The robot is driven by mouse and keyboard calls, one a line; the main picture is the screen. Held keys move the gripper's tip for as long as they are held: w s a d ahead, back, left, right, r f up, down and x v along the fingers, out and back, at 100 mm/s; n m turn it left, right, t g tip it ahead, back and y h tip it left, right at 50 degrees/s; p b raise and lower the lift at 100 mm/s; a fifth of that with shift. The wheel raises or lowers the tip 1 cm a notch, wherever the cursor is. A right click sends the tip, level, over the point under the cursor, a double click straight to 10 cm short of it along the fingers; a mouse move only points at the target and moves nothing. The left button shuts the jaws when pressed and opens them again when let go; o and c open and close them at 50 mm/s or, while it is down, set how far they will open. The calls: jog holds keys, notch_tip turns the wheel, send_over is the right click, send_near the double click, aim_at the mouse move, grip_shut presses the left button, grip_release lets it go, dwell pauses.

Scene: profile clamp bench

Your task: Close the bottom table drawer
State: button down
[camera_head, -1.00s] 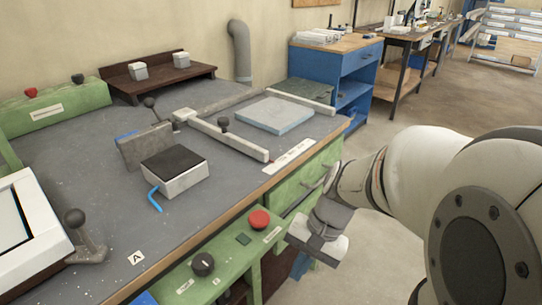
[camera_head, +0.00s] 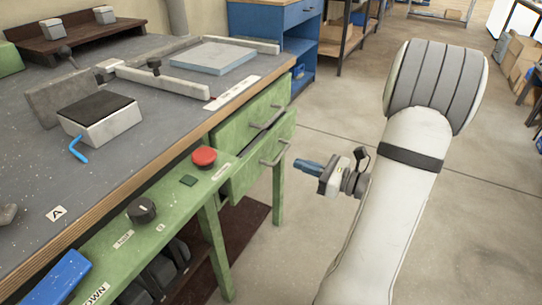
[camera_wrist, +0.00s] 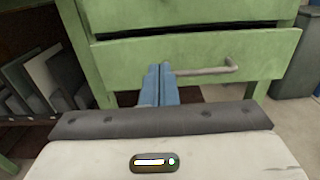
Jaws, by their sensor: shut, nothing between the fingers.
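The bottom table drawer (camera_head: 262,160) is green with a grey bar handle (camera_head: 276,153). It stands out from the bench, past the drawer above it (camera_head: 236,130). In the wrist view its front (camera_wrist: 120,62) faces me, with a dark gap above its top edge and the handle (camera_wrist: 208,70) right of centre. My gripper (camera_head: 297,163) has blue fingers held together and empty. It is in front of the drawer, just right of the handle in the head view. In the wrist view the fingertips (camera_wrist: 160,68) overlap the handle's left end; I cannot tell whether they touch.
The green bench frame carries a red button (camera_head: 204,157) and a black knob (camera_head: 142,209). A bench leg (camera_head: 278,194) stands below the drawers. A blue cabinet (camera_head: 270,35) is behind.

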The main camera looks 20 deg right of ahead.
aim_at(258, 150)
jog(key=b+x, duration=0.3)
jog(key=x, duration=0.6)
jog(key=shift+w+a+f, duration=0.15)
jog(key=shift+a, duration=0.1)
jog(key=shift+w+a, duration=0.35)
jog(key=shift+w, duration=0.15)
